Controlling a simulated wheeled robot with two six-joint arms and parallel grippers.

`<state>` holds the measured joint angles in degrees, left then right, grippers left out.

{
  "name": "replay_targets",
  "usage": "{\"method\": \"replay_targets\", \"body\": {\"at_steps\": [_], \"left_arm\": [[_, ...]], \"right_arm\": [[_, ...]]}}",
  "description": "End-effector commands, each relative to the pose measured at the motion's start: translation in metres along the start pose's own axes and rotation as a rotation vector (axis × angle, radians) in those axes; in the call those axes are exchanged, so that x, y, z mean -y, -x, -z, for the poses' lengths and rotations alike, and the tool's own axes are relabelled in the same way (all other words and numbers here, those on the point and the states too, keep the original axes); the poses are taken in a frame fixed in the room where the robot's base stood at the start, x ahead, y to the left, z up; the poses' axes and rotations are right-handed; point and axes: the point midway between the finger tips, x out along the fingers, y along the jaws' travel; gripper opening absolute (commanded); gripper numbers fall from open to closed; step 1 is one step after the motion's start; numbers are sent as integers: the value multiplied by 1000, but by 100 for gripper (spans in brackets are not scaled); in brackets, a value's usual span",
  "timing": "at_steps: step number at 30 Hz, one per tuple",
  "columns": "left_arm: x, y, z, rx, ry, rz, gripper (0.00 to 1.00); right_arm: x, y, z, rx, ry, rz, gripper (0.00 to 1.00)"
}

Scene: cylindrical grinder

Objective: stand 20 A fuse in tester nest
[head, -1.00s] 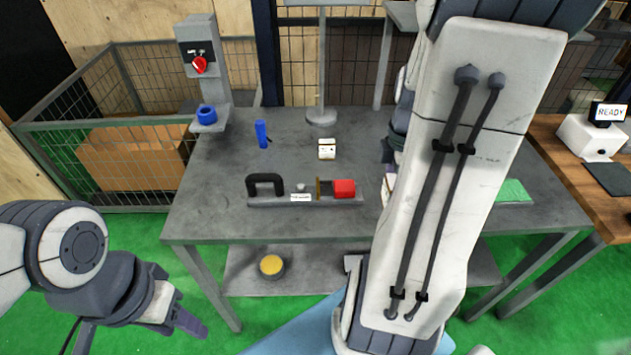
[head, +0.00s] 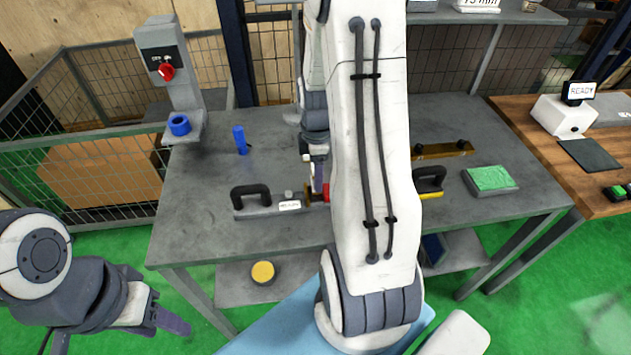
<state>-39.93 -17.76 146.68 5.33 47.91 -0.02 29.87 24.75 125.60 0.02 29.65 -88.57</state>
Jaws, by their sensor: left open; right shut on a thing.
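My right gripper (head: 318,172) points down over the middle of the table, close to the red end of a dark fixture. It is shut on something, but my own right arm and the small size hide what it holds. I cannot pick out a 20 A fuse. A grey post (head: 172,70) with a red knob and a blue ring (head: 179,125) on its low shelf stands at the table's back left. A white box with a READY screen (head: 563,117) stands on the wooden bench at right. I cannot tell which is the tester. My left gripper (head: 165,325) is open and empty, left of the table.
The fixture (head: 265,208) has a black handle and a label. A blue upright piece (head: 240,140) stands behind it. A green-topped tray (head: 490,179) and a brass-coloured bar (head: 442,150) lie to the right. The left part of the table (head: 190,215) is bare.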

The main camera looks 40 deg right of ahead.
Motion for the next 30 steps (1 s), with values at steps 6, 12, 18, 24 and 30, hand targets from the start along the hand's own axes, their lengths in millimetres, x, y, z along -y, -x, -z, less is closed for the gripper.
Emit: {"method": "replay_targets", "body": {"at_steps": [6, 12, 18, 24, 30], "left_arm": [[0, 4, 0, 0, 0, 0, 50], [0, 7, 0, 0, 0, 0, 50], [0, 6, 0, 0, 0, 0, 50], [0, 4, 0, 0, 0, 0, 50], [0, 5, 0, 0, 0, 0, 50]], "right_arm": [[-2, -20, 3, 0, -4, 5, 1], [-3, -42, 2, 0, -4, 2, 1], [-3, -43, 1, 0, -4, -1, 1], [-3, -47, 1, 0, -4, 0, 66], [-3, -46, 1, 0, -4, 0, 92]]}}
